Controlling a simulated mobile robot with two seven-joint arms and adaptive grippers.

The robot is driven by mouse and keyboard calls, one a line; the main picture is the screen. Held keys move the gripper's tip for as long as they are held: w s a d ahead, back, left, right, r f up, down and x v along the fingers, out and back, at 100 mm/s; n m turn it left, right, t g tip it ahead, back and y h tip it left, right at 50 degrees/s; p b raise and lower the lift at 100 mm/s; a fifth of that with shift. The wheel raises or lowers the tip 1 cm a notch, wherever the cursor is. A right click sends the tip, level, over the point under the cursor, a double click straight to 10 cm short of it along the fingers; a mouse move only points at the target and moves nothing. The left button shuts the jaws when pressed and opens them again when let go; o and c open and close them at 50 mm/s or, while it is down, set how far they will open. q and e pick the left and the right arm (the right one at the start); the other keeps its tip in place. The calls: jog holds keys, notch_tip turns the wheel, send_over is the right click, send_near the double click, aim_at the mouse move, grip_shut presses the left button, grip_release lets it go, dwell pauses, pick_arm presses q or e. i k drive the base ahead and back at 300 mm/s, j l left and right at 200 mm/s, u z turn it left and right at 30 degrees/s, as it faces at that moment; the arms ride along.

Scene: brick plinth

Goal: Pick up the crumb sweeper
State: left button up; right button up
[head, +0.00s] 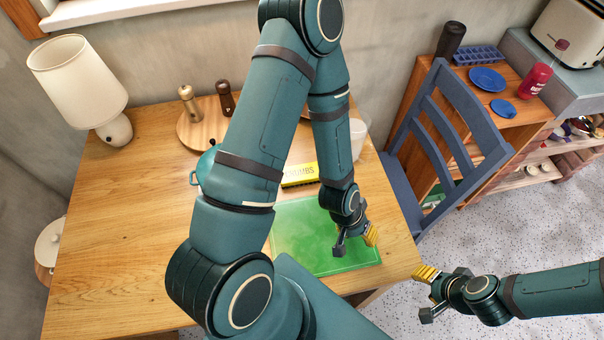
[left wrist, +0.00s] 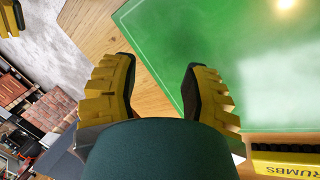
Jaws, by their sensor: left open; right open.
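The crumb sweeper (head: 300,174) is a yellow block with dark lettering and a dark edge, lying on the wooden table behind the green board. My left arm hides part of it in the head view. In the left wrist view the sweeper (left wrist: 285,160) shows at the lower right corner, cut off by the frame, outside the fingers. My left gripper (head: 356,242) is open and empty above the right part of the green board; its yellow fingers (left wrist: 160,80) stand apart in the wrist view. My right gripper (head: 427,293) is open and empty off the table's right side, above the floor.
The green board (head: 300,245) lies at the table's front right. A lamp (head: 80,85), a round wooden tray (head: 205,135) with two mills, a teal pot (head: 205,168) and a whitish cup (head: 357,135) stand around. A blue chair (head: 425,145) is close right. The table's left part is clear.

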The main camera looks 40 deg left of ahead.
aim_at(307, 172)
jog(key=k+l+u, duration=0.3)
jog(key=k, duration=0.25)
jog(key=j+u, duration=0.1)
jog(key=u, duration=0.3)
jog(key=i+u, duration=0.1)
jog(key=u, duration=0.25)
jog(key=j+u, duration=0.1)
jog(key=u, duration=0.3)
jog(key=i+u, duration=0.1)
jog(key=u, duration=0.3)
jog(key=i+j+u, duration=0.1)
jog(key=i+u, duration=0.15)
jog(key=u, duration=0.2)
